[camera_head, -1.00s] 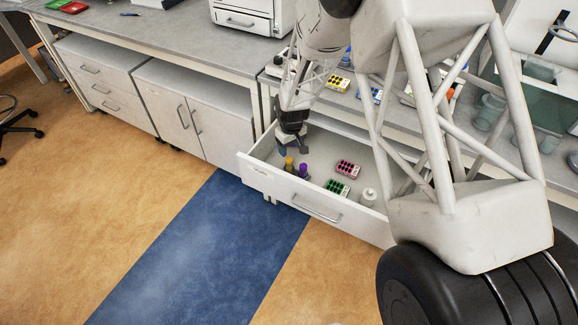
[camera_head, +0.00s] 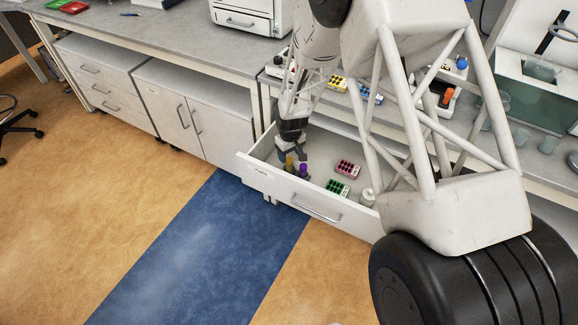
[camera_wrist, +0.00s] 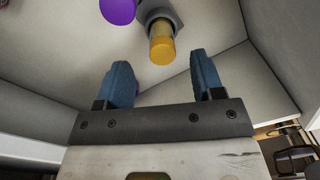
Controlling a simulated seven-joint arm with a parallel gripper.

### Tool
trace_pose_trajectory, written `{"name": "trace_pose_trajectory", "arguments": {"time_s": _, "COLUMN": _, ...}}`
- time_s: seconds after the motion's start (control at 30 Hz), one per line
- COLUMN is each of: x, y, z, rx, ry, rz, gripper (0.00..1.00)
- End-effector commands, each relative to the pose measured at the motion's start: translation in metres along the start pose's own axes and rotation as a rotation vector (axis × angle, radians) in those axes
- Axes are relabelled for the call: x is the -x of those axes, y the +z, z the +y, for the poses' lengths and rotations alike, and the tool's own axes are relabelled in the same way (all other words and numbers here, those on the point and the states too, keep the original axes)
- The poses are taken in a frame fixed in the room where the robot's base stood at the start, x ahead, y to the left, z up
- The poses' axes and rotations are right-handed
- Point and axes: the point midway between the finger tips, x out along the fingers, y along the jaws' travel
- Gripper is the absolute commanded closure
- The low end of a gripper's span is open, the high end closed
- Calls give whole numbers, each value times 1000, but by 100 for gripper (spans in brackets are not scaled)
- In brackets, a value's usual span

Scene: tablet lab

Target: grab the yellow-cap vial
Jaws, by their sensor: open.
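The yellow-cap vial (camera_head: 289,163) stands in the open drawer (camera_head: 258,170), near its left front. In the wrist view the vial's yellow cap (camera_wrist: 162,48) is just beyond the gap between the fingertips, seen from above with a grey body or holder behind it. A purple-cap vial (camera_head: 303,170) stands right beside it; its cap shows in the wrist view (camera_wrist: 118,10) at the top. My gripper (camera_wrist: 162,75) is open with blue fingers apart and nothing between them. In the head view it is at the drawer's left end, right by the yellow-cap vial.
A pink rack (camera_head: 347,169), a green rack (camera_head: 338,187) and a white bottle (camera_head: 368,196) are in the drawer to the right. The drawer walls (camera_wrist: 275,85) are close to the gripper. The bench with yellow rack (camera_head: 337,84) is behind.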

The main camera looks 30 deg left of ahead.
Motion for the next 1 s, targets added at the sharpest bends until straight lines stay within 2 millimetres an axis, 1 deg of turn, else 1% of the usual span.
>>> {"name": "trace_pose_trajectory", "arguments": {"time_s": 0.3, "x": -31, "y": -1, "z": -2, "rx": 0, "ry": -1, "rz": -2, "gripper": 38}}
{"name": "trace_pose_trajectory", "arguments": {"time_s": 0.4, "x": -38, "y": -1, "z": -2, "rx": 0, "ry": 0, "rz": 0, "gripper": 38}}
{"name": "trace_pose_trajectory", "arguments": {"time_s": 0.57, "x": -42, "y": -2, "z": -2, "rx": 0, "ry": 0, "rz": 1, "gripper": 38}}
{"name": "trace_pose_trajectory", "arguments": {"time_s": 1.0, "x": -42, "y": -1, "z": -2, "rx": 0, "ry": 0, "rz": 0, "gripper": 38}}
